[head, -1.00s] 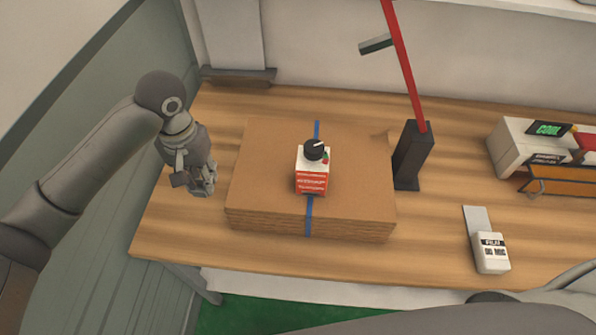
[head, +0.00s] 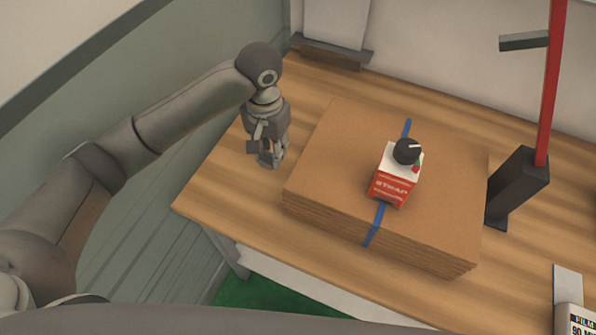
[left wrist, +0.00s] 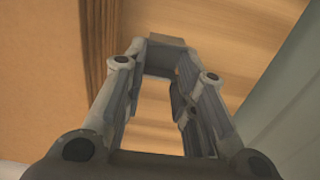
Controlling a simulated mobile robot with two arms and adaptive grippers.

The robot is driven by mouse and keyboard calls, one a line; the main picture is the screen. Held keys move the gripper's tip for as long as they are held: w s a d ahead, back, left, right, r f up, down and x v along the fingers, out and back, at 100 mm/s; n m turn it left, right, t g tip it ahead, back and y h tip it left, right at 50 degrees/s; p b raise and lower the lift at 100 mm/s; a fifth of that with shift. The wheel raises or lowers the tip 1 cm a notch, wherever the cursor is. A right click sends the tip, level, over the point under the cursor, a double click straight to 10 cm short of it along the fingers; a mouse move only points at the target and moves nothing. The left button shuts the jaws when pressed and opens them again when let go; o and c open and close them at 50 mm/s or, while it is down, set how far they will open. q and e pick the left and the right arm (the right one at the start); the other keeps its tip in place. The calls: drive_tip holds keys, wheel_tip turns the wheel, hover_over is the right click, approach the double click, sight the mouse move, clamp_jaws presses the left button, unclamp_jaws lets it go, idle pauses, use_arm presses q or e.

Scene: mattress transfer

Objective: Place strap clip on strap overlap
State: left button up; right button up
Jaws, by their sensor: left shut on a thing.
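My left gripper (head: 268,158) is low over the table's left end, beside the stack of brown cardboard sheets (head: 330,150). It is shut on a small grey piece, which I take for the strap clip (left wrist: 170,57); this shows between the fingertips in the left wrist view. My right gripper is out of view.
A dark stand (head: 516,185) with a red upright bar is right of the stack. A white labelled device (head: 577,318) is cut off at the lower right. Bare wooden table (head: 225,190) lies left of the stack. A wall closes off the left side.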

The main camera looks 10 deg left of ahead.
sight(274, 180)
use_arm(q)
wheel_tip(274, 180, down, 9)
drive_tip(key=shift+f+p, duration=0.15)
drive_tip(key=shift+p, duration=0.2)
drive_tip(key=o, duration=0.8)
drive_tip(key=shift+f, duration=0.1)
drive_tip(key=shift+o, duration=0.2)
